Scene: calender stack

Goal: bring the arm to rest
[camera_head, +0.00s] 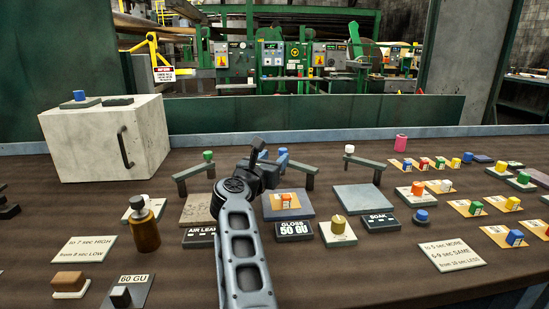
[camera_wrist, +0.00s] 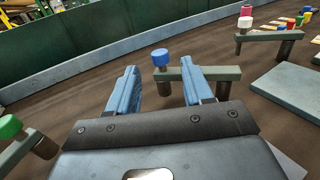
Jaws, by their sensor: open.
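My arm reaches up from the bottom middle of the head view over the brown table (camera_head: 330,270), and its dark wrist (camera_head: 255,172) is over the middle of the table. In the wrist view my gripper (camera_wrist: 162,82) is open, its two blue-grey fingers apart with nothing held between them. Beyond the fingers stands a grey bridge (camera_wrist: 222,73) with a blue-capped piece (camera_wrist: 160,58) at its left end. The fingers look apart from it, though the left part of the bridge shows in the gap.
A white box (camera_head: 85,140) with a handle stands back left. A brown bottle (camera_head: 144,230) stands front left. A green-capped bridge (camera_head: 195,171) and a white-capped bridge (camera_head: 363,164) flank my wrist. Signs, plates and several coloured blocks fill the right. A low green wall (camera_head: 330,113) runs behind.

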